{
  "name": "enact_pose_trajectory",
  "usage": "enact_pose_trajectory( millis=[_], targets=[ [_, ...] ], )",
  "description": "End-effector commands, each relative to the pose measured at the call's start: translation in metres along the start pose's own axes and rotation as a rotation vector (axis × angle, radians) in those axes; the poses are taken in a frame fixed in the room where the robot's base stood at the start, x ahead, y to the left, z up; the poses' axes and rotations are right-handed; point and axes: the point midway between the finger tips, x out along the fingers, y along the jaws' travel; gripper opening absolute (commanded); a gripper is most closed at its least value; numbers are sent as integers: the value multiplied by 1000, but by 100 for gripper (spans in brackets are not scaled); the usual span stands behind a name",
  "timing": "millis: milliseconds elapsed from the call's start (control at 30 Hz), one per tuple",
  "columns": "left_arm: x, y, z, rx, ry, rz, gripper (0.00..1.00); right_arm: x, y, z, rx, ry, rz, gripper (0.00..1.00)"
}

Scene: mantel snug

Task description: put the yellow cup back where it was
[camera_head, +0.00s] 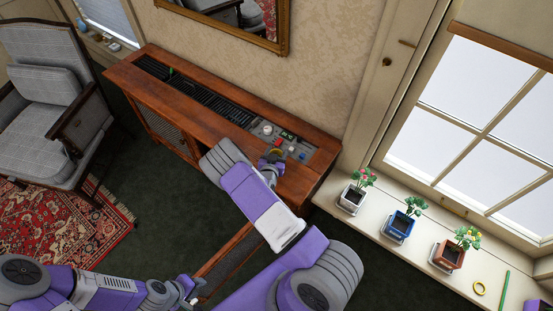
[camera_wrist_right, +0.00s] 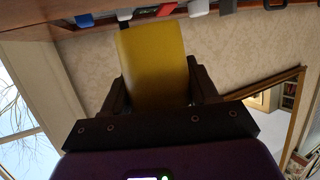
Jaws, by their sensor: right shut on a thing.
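The yellow cup (camera_wrist_right: 155,65) fills the middle of the right wrist view, between the two dark fingers of my right gripper (camera_wrist_right: 160,88). The gripper is shut on it. In the head view my right gripper (camera_head: 272,164) is over the right part of the wooden cabinet (camera_head: 225,125), close to the control panel. I cannot tell whether the cup touches the cabinet top. My left gripper (camera_head: 188,290) is low at the bottom of the head view, away from the cup; its jaws are too small to judge.
The cabinet's panel has knobs, coloured buttons and a small display (camera_head: 287,134). A dark slatted grille (camera_head: 200,92) runs along its left part. Three potted flowers, a yellow ring (camera_head: 480,288) and a green stick (camera_head: 504,290) are on the windowsill (camera_head: 410,262). An armchair (camera_head: 45,100) stands left.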

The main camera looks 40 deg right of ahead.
Motion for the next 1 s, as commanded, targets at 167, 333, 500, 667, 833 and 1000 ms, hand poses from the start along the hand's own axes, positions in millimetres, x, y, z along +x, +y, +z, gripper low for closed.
enact_pose_trajectory(
  millis=[167,333,500,667,833,1000],
  targets=[
    [5,-2,0,0,0,0,36,8,0,27,-2,-2,-1,25],
    [5,-2,0,0,0,0,36,9,0,30,0,-1,-1,25],
    [7,-2,0,0,0,0,36,9,0,31,0,-1,-1,25],
    [6,-2,0,0,0,0,36,9,0,31,-1,-1,-1,79],
    [6,-2,0,0,0,0,36,9,0,31,-1,-1,-1,85],
    [6,-2,0,0,0,0,36,9,0,30,-1,-1,-1,85]
  ],
)
